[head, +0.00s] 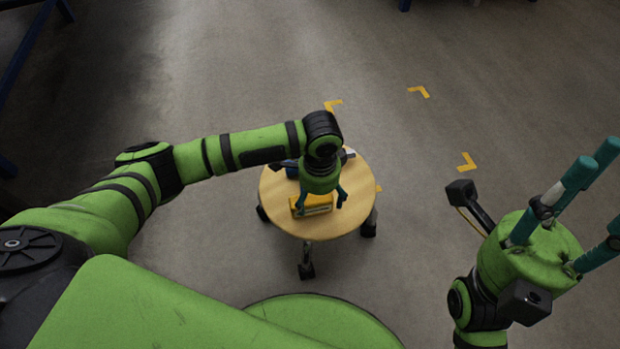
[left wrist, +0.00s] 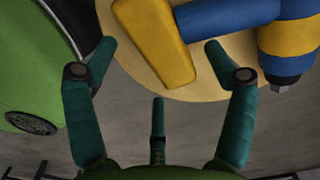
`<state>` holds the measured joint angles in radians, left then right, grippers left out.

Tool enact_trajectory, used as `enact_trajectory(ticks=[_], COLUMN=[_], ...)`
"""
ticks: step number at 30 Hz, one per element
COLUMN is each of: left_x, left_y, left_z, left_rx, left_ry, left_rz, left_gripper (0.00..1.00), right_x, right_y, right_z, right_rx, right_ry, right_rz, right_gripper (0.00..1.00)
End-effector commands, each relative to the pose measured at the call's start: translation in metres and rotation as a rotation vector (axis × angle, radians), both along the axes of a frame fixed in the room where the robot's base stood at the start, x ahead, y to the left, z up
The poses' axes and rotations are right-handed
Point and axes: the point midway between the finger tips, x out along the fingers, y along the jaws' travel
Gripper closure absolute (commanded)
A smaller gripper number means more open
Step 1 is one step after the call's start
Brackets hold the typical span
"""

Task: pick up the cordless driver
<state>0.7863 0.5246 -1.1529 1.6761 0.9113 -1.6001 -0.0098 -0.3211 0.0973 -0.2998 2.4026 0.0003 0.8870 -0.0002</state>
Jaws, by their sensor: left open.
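The cordless driver lies on a small round wooden table (head: 345,222). In the left wrist view, its yellow base block (left wrist: 155,45), blue handle (left wrist: 228,14) and blue-and-yellow body (left wrist: 290,38) with a dark tip show; the top is cut off. In the head view, its yellow part (head: 318,210) shows below my left gripper (head: 321,202), which hides much of the rest. The left gripper also shows in the left wrist view (left wrist: 158,65). It is open and empty, with fingertips near the yellow base and handle. My right gripper (head: 590,190) is spread open and empty at the right, away from the table.
The table has dark casters (head: 306,270) and stands on a grey floor with wide free room around it. Yellow corner marks (head: 418,91) lie on the floor behind and to the right. A blue frame (head: 30,45) stands at the far left.

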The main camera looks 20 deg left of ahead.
Motion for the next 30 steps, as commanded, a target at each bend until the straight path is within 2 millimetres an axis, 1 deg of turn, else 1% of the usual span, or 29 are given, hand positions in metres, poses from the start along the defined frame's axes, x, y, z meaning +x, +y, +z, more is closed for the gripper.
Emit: enact_trajectory(ticks=[4, 5, 6, 8, 9, 10, 11, 23, 26, 30], left_x=[0.000, 0.000, 0.000, 0.000, 0.000, 0.000, 0.000, 0.002, 0.002, 0.003], left_y=[0.000, 0.000, 0.000, 0.000, 0.000, 0.000, 0.000, -0.001, -0.001, -0.001], left_z=[0.001, 0.001, 0.001, 0.001, 0.001, 0.001, 0.001, 0.006, 0.012, 0.025], left_rx=[0.000, 0.000, -0.001, -0.001, -0.001, -0.001, -0.001, -0.002, -0.002, -0.004], left_ry=[0.000, 0.000, -0.001, -0.001, -0.001, -0.001, -0.001, -0.007, -0.007, -0.009], left_rz=[0.000, 0.000, 0.000, 0.000, 0.000, 0.000, 0.000, 0.000, 0.000, 0.000], left_gripper=[0.16, 0.28, 0.44, 0.68, 0.84, 0.96, 1.00, 1.00, 1.00, 1.00], right_x=[0.000, 0.000, 0.000, 0.000, 0.000, 0.000, 0.000, 0.001, 0.004, 0.009], right_y=[0.000, 0.000, 0.000, 0.000, 0.000, 0.000, 0.000, 0.001, 0.003, 0.012], right_z=[0.001, 0.001, 0.001, 0.001, 0.001, 0.001, 0.001, 0.003, 0.007, 0.012], right_rx=[0.000, 0.000, 0.000, -0.001, -0.001, -0.001, -0.001, -0.004, -0.014, -0.050], right_ry=[0.001, 0.001, 0.001, 0.002, 0.002, 0.002, 0.002, 0.007, 0.023, 0.086], right_rz=[0.000, 0.000, 0.000, 0.000, 0.000, 0.000, 0.000, 0.000, 0.000, 0.010], right_gripper=[0.60, 0.60, 0.60, 0.60, 0.60, 0.60, 0.60, 0.60, 0.60, 0.60])
